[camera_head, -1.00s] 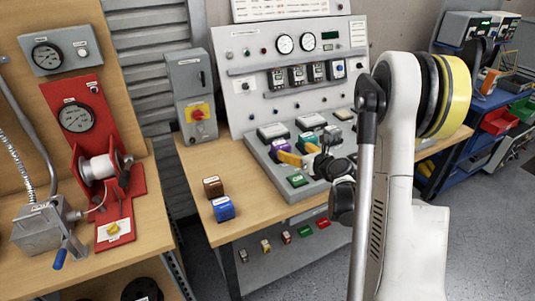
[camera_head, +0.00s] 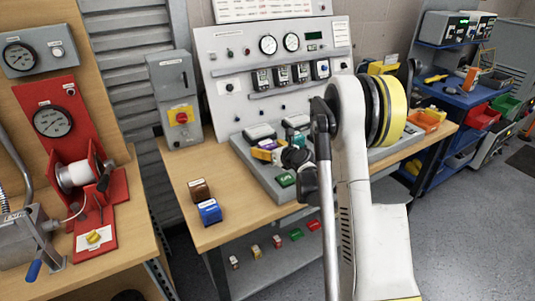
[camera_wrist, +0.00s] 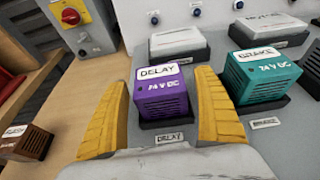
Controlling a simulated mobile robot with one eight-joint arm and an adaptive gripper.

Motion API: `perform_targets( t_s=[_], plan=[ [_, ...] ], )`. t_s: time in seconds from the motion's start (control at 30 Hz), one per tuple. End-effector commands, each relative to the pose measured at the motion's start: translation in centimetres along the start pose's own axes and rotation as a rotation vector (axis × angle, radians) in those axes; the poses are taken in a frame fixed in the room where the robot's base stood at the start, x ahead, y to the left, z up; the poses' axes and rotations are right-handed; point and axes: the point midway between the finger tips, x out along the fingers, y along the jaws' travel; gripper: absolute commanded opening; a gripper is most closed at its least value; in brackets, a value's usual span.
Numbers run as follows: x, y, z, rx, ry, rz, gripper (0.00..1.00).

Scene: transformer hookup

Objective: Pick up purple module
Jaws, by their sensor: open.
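The purple module (camera_wrist: 163,97) sits upright on the grey console in the wrist view, with a white label reading DELAY on top and 24 V DC on its front. My gripper (camera_wrist: 163,110) is open, with one yellow finger on each side of the module and a visible gap at each side.
A teal module (camera_wrist: 262,76) labelled BRAKE stands close to the right finger. A brown module (camera_head: 199,190) and a blue module (camera_head: 209,212) stand on the wooden bench (camera_head: 225,232) at left. A grey panel with gauges (camera_head: 268,45) rises behind the console.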

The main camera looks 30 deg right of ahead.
Motion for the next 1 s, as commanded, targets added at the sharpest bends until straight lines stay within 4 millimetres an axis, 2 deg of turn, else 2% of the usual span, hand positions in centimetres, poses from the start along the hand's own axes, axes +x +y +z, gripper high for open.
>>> perform_targets(
  t_s=[0.07, 0.27, 0.3, 0.37, 0.4, 0.67, 0.87, 0.97, 1.0],
  plan=[
    [-0.1, 0.0, 0.1, 0.000, 0.000, 0.000, 0.79],
    [-0.1, 0.0, 0.1, 0.000, 0.000, 0.000, 0.22],
    [-0.1, 0.0, 0.1, 0.000, 0.000, 0.000, 0.19],
    [-0.1, 0.0, 0.1, 0.000, 0.000, 0.000, 0.19],
    [-0.1, 0.0, 0.1, 0.000, -0.001, -0.001, 0.14],
    [-0.2, 0.0, 0.4, 0.000, -0.001, -0.001, 0.14],
    [-1.0, 0.0, 2.5, 0.000, -0.001, -0.001, 0.14],
    [-1.7, 0.0, 4.4, 0.000, -0.001, -0.001, 0.14],
    [-2.2, -0.9, 4.7, 0.002, -0.001, -0.004, 0.14]
  ],
)
